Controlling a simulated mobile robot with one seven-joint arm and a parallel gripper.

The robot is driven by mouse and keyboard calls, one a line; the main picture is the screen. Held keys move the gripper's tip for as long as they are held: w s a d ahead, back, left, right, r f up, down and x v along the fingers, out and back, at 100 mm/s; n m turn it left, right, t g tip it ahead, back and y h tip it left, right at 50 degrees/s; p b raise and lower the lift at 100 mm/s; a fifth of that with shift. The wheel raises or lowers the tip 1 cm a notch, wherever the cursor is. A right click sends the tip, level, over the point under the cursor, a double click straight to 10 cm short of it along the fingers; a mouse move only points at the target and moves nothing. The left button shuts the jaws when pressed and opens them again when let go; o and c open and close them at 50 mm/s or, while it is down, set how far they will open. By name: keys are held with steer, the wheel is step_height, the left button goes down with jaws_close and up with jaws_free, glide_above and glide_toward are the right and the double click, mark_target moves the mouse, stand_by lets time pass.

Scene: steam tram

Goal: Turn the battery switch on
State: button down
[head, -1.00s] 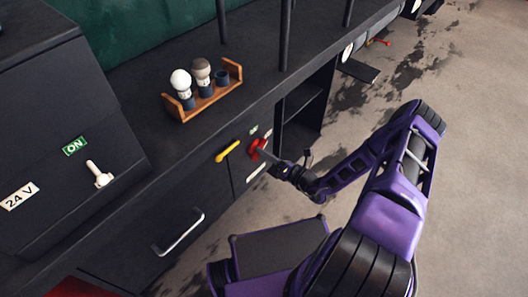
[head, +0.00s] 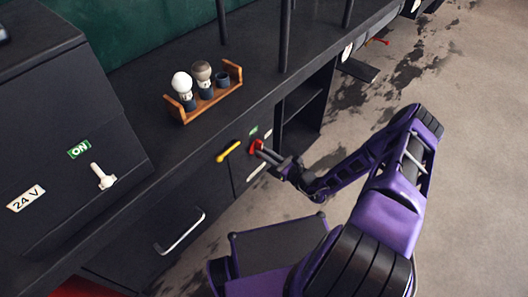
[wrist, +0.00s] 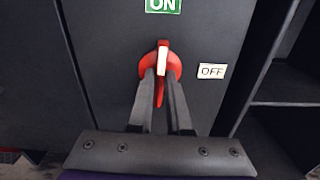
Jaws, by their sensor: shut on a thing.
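The red rotary switch (wrist: 161,68) sits on a dark panel, with a white stripe on its handle. The stripe points up toward the green ON label (wrist: 163,5); a white OFF label (wrist: 211,71) is to its right. The switch also shows small in the head view (head: 257,147). My gripper (wrist: 161,80) is shut on the switch's handle, a finger on each side. The fingers hide part of the lower handle. In the head view my gripper (head: 264,151) reaches the switch from the right.
A yellow handle (head: 229,151) is left of the switch. A wooden rack (head: 208,105) with small figures stands on the counter above. A box at left has a white lever (head: 102,177) and a 24 V label (head: 26,198). Open shelves (head: 303,103) lie right; the floor beyond is clear.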

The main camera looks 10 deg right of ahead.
steer(key=shift+n, duration=0.4)
steer(key=c, duration=0.9)
jaws_free()
steer(key=shift+o, duration=0.2)
steer(key=v, duration=1.7)
steer(key=shift+s+d, duration=0.15)
steer(key=shift+s, duration=0.05)
